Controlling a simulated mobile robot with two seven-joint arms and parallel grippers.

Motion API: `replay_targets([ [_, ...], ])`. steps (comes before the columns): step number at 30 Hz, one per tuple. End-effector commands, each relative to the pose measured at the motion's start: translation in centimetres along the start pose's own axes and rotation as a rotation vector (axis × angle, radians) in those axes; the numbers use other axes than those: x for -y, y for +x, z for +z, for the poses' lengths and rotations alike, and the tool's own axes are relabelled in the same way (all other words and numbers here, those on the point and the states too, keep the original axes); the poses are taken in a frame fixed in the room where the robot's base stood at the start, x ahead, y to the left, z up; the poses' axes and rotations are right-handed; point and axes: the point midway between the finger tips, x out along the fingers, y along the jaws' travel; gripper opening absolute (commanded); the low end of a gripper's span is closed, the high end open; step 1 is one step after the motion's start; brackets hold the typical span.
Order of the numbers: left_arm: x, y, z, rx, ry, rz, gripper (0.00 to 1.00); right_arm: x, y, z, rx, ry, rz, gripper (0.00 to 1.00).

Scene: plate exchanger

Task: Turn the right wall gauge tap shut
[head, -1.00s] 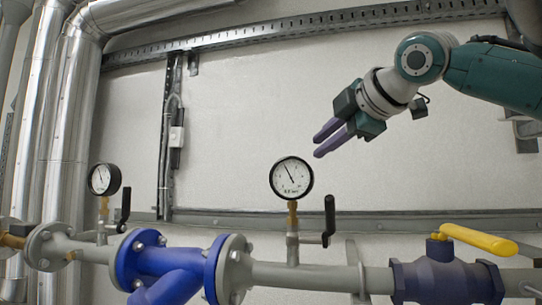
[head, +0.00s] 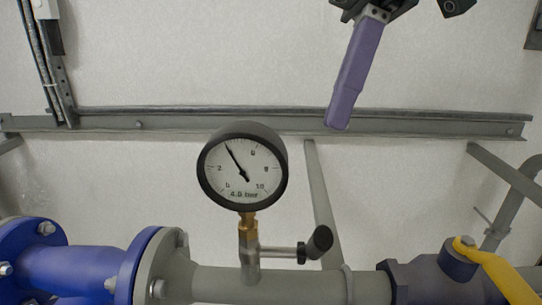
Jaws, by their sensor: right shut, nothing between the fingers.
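The right wall gauge (head: 243,172) is a round black-rimmed dial with a white face, on a brass and grey stem above the grey pipe. Its tap (head: 318,242) has a short black lever on a thin side stem to the right of the gauge stem. The lever is seen nearly end-on, so its exact tilt is hard to tell. My right gripper (head: 338,120) hangs from the top of the view, its purple fingers shut together and empty. In the picture its tips are above the tap, apart from it. My left gripper is not in view.
A grey pipe (head: 305,286) runs along the bottom. A blue flanged fitting (head: 75,265) is at left. A dark valve with a yellow lever (head: 497,270) is at right. A grey rail (head: 400,124) crosses the pale wall behind.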

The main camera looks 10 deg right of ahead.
Motion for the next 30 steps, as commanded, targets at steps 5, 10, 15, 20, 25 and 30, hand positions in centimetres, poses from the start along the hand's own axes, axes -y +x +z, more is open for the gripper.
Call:
replay_targets([
  [5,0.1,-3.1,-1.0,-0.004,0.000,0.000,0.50,0.3,3.3,-0.2,0.004,0.002,-0.004,0.00],
  [10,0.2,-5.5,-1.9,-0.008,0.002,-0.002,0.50,1.4,5.5,0.2,0.003,0.001,-0.002,0.00],
  [15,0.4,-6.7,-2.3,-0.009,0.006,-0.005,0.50,2.2,7.1,0.6,0.002,0.002,0.001,0.00],
  [20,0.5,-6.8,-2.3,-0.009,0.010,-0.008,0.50,2.4,7.7,0.7,0.000,0.002,0.003,0.00],
  [25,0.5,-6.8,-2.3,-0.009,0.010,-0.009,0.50,2.4,7.8,0.8,0.000,0.001,0.003,0.00],
  [30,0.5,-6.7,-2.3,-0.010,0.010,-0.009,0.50,2.3,7.8,0.8,0.000,0.001,0.005,0.00],
])
